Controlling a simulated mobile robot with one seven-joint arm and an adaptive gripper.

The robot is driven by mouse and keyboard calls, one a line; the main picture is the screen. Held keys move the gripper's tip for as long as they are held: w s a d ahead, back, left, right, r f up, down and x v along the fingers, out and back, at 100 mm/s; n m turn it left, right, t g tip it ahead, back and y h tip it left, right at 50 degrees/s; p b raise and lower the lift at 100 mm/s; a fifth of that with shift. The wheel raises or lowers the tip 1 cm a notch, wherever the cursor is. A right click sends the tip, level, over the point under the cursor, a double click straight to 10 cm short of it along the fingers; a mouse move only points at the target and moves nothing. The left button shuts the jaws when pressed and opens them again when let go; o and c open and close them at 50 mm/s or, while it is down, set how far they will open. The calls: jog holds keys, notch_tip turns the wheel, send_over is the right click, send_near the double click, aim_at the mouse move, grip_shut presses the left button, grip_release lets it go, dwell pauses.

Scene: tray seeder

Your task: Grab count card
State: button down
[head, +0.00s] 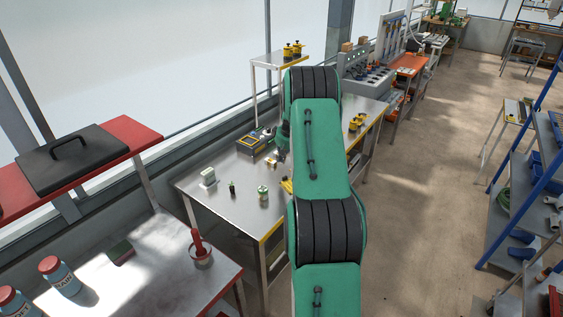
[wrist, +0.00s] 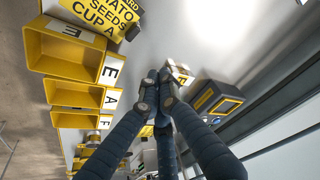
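A yellow card (wrist: 105,18) with black print is cut off at the top edge of the wrist view. The readable print includes "ARD", "ATO SEEDS" and "CUP A", so it looks like the count card. My gripper (wrist: 157,84) has dark jointed fingers whose tips come together in the middle of the wrist view. It looks shut and apart from the card, with nothing clearly held. In the head view my green arm reaches over the metal table (head: 215,205) and hides part of it. I cannot make out the card there.
Yellow open bins (wrist: 62,52) with letter labels stand in a row on the left of the wrist view. A dark box with yellow trim (wrist: 218,100) is on the right.

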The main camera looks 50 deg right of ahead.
aim_at(287, 183)
jog(key=b+x, duration=0.1)
jog(key=x, duration=0.8)
jog(key=shift+b, duration=0.35)
jog(key=shift+s+a+r, duration=0.1)
jog(key=shift+s+a, duration=0.2)
jog(key=shift+s, duration=0.45)
jog(key=shift+s+a+b, duration=0.2)
jog(key=shift+s, duration=0.35)
jog(key=shift+s+a+b, duration=0.15)
jog(key=shift+s+a, duration=0.1)
jog(key=shift+s, duration=0.25)
jog(key=shift+s, duration=0.1)
jog(key=shift+s+a+b, duration=0.4)
jog(key=shift+s+a, duration=0.2)
jog(key=shift+s, duration=0.85)
jog(key=shift+s+a+b, duration=0.4)
jog(key=shift+s+a, duration=0.25)
jog(key=shift+s, duration=0.8)
jog(key=shift+s+a+b, duration=0.4)
jog(key=shift+s+a, duration=0.2)
jog(key=shift+s, duration=0.85)
jog(key=shift+w, duration=0.15)
